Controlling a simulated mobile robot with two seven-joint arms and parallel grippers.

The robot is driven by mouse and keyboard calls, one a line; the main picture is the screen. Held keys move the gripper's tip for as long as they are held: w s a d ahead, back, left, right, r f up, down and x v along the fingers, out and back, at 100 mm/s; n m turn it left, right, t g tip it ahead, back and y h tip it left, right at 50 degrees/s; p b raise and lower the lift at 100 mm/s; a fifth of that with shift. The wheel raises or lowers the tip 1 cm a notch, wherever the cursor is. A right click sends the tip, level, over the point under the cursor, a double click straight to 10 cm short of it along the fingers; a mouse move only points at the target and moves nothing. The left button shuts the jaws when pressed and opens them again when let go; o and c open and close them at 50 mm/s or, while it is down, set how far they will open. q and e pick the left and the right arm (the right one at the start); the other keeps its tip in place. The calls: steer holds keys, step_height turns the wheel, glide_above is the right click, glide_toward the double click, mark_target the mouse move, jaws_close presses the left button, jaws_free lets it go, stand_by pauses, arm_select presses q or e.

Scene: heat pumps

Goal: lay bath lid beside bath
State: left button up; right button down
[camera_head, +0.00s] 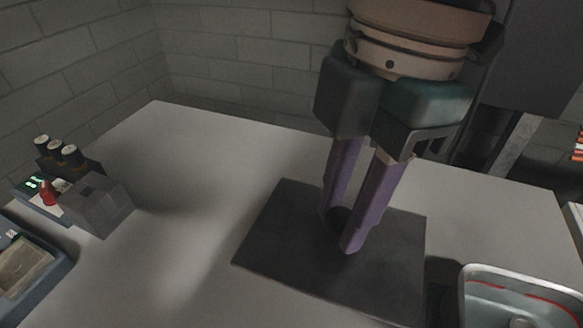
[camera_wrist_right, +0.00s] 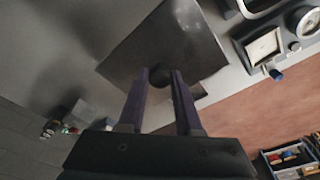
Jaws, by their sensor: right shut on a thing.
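The bath lid (camera_head: 275,235) is a flat dark grey square plate with a round black knob. It also shows in the wrist view (camera_wrist_right: 135,50). My right gripper (camera_head: 345,232) points down at the lid, its two purple fingers shut on the knob (camera_wrist_right: 160,75). The lid lies flat over the white table; I cannot tell whether it touches the surface. The bath (camera_head: 500,290) is an open metal-rimmed basin with a red line inside, at the lower right of the head view and partly cut off. The lid is to its left. My left gripper is out of view.
A grey block (camera_head: 98,205), black-capped bottles (camera_head: 62,152) and a small green display (camera_head: 33,184) stand at the table's left. A blue-grey tray (camera_head: 30,265) is at the lower left. The white table (camera_head: 190,185) is clear between these and the lid. A brick wall stands behind.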

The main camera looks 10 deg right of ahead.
mark_target(335, 253)
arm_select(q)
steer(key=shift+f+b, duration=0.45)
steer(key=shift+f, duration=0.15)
arm_select(e)
step_height(335, 253, down, 7)
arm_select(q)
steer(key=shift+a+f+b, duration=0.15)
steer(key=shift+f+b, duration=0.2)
arm_select(e)
steer(key=shift+f, duration=2.25)
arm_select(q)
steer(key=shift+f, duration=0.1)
arm_select(e)
steer(key=shift+f, duration=0.2)
steer(key=c, duration=0.6)
jaws_free()
steer(key=shift+r, duration=0.1)
